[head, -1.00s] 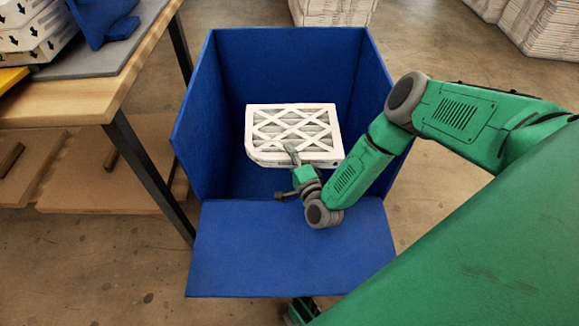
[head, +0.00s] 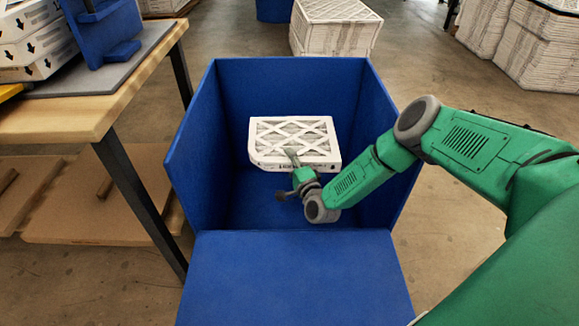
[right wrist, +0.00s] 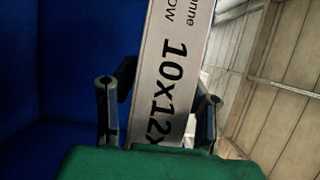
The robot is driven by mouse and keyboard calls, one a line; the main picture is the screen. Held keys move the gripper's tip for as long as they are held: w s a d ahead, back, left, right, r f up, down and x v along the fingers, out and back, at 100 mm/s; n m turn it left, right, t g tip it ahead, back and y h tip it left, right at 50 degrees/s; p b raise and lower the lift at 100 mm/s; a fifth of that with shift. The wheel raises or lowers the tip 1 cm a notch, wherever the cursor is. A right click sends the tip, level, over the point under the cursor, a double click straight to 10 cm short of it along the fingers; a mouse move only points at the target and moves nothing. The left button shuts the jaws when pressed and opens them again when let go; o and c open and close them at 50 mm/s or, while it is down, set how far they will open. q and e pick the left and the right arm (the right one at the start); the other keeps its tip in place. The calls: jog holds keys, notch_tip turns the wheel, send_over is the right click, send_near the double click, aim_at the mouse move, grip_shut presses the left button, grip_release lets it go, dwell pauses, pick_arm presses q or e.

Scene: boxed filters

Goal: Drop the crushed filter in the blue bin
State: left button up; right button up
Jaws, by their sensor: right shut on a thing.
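The crushed filter (head: 296,138) is a white-framed panel with a crisscross lattice and a dented front left corner. My right gripper (head: 292,156) is shut on its near edge and holds it roughly level inside the blue bin's (head: 285,85) walls, apparently above the floor. In the right wrist view the filter's printed edge (right wrist: 170,75) stands between the two fingers (right wrist: 158,105). The blue bin is open at the top, with its front panel (head: 295,275) low toward me. My left gripper is not in view.
A wooden table (head: 125,100) with dark metal legs stands left of the bin, with white boxes (head: 35,45) and a blue fixture (head: 105,35) on it. Stacked filters (head: 335,30) stand behind the bin, and more stacks (head: 540,45) are at the back right.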

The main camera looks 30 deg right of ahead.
jog(key=o, duration=1.3)
